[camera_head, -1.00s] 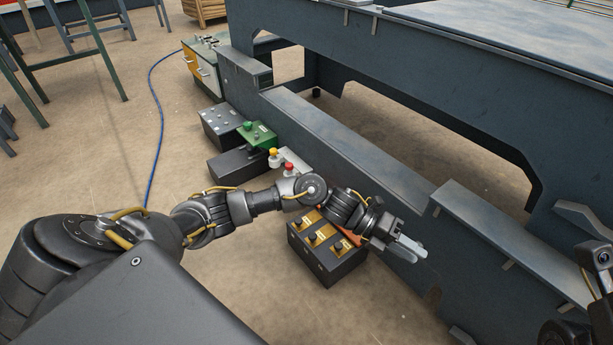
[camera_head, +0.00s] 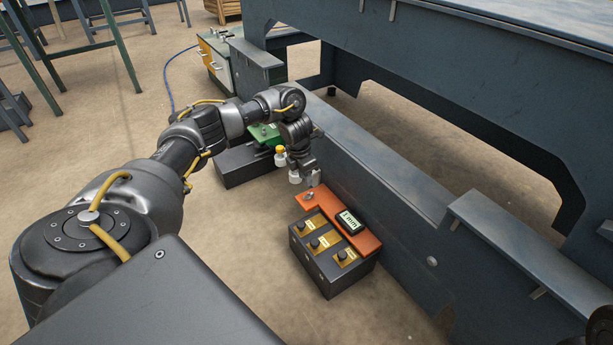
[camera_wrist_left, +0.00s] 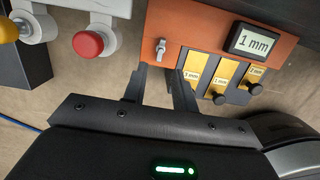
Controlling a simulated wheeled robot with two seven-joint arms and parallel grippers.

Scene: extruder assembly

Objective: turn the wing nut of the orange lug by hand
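The orange lug (camera_head: 367,241) is a flat plate on the back of a dark box and carries a "1 mm" display (camera_head: 348,219). Its small metal wing nut (camera_head: 308,197) stands at the plate's left end. The wing nut also shows in the left wrist view (camera_wrist_left: 160,47), just beyond the fingertips. My left gripper (camera_head: 314,180) points down close to the wing nut. In the left wrist view my left gripper (camera_wrist_left: 157,70) has its two dark fingers apart, with nothing visible between them. My right gripper is not visible.
The dark box (camera_head: 325,275) has several black knobs on yellow plates. A red knob (camera_wrist_left: 88,44) and a yellow knob (camera_head: 280,150) stand to the left. A green block (camera_head: 262,133) lies behind my left arm. The blue-grey machine frame (camera_head: 400,190) runs close along the right.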

